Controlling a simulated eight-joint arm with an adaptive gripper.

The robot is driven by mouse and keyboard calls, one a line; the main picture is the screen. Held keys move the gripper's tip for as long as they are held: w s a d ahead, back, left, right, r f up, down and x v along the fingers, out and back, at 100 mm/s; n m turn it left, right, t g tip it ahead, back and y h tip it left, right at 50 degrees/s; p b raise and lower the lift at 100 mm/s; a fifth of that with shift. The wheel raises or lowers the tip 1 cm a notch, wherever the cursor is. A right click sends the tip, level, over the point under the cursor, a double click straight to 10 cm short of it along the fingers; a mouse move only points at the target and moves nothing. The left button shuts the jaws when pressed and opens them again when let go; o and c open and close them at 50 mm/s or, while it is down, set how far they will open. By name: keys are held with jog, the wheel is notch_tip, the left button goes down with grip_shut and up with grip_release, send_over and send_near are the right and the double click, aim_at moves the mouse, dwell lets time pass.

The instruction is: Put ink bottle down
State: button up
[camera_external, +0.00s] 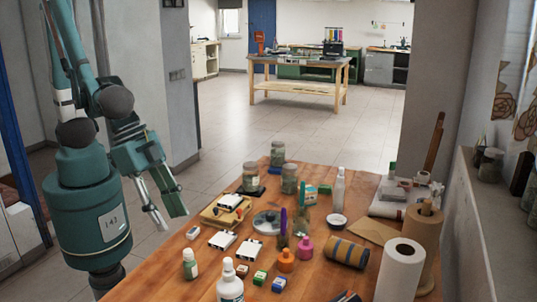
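My gripper (174,219) hangs beyond the left edge of the wooden table (160,272), pointing down. Its two fingers are apart, and I see nothing between them. Several small bottles stand upright on the table: an orange bottle (286,262), a pink bottle (304,247) and a white bottle with a green label (190,266). I cannot tell which of them is the ink bottle. All stand apart from my gripper, to its right or nearer the camera.
A large white bottle (230,286) stands at the front. Small boxes, glass jars (250,178), a grey round dish (267,222), a striped roll (346,252) and a paper towel roll (398,272) crowd the table. Some bare wood shows along the left edge.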

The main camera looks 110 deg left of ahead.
jog(key=shift+a+r, duration=0.1)
jog(key=s+a+r+t, duration=0.2)
jog(key=s+a+r, duration=1)
jog(key=a+r, duration=0.3)
jog(key=shift+s+a+m+t, duration=0.3)
jog(key=shift+s+a, duration=0.05)
jog(key=shift+a, duration=0.15)
dwell(1.5)
